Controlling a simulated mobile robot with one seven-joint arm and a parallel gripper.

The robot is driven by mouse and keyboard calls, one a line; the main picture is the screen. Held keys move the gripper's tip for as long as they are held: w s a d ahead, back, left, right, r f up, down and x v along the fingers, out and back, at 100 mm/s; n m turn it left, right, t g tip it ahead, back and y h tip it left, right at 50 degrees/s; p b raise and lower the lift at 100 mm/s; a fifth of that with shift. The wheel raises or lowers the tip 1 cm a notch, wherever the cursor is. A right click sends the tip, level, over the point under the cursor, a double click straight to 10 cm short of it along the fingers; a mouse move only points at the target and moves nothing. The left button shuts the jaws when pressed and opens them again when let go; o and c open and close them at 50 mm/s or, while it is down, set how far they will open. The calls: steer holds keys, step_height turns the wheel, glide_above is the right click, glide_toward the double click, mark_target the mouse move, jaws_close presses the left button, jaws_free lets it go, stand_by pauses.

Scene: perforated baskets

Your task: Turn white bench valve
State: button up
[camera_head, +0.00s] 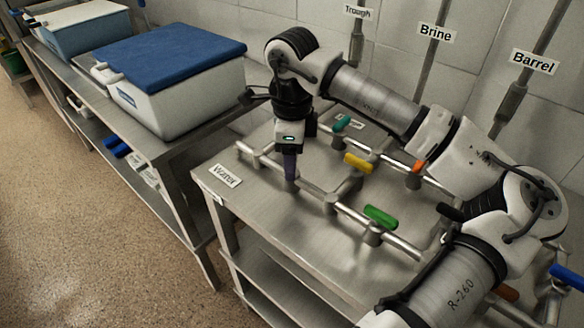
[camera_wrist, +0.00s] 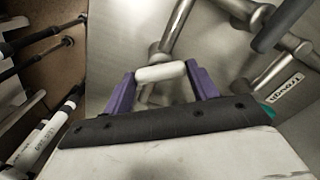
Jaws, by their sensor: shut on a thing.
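The white valve handle (camera_wrist: 160,72) shows in the wrist view as a short white bar on a grey metal pipe. The purple fingers of my gripper (camera_wrist: 162,78) stand at its two ends, shut on it. In the head view my gripper (camera_head: 289,166) points down onto the pipework at the left part of the steel bench (camera_head: 232,200), near the "Water" label. There the white handle is hidden by my gripper.
Teal (camera_head: 343,122), yellow (camera_head: 358,162), orange (camera_head: 419,166) and green (camera_head: 381,215) valve handles sit on the same pipes, right of my gripper. A blue-lidded white box (camera_head: 185,100) stands on the left bench. The wall carries pipes. Open floor lies at lower left.

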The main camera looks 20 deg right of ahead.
steer(key=n+b, duration=0.3)
steer(key=n, duration=0.2)
steer(key=shift+f+n+b, duration=0.15)
steer(key=shift+n+b, duration=0.15)
steer(key=shift+b, duration=0.05)
steer(key=n+b, duration=0.1)
steer(key=n, duration=0.4)
steer(key=shift+b, duration=0.4)
steer(key=shift+r+n, duration=0.2)
steer(key=shift+n, duration=0.1)
steer(key=o, duration=1)
step_height(320, 180, up, 14)
steer(key=shift+p, duration=0.3)
steer(key=shift+f, duration=0.1)
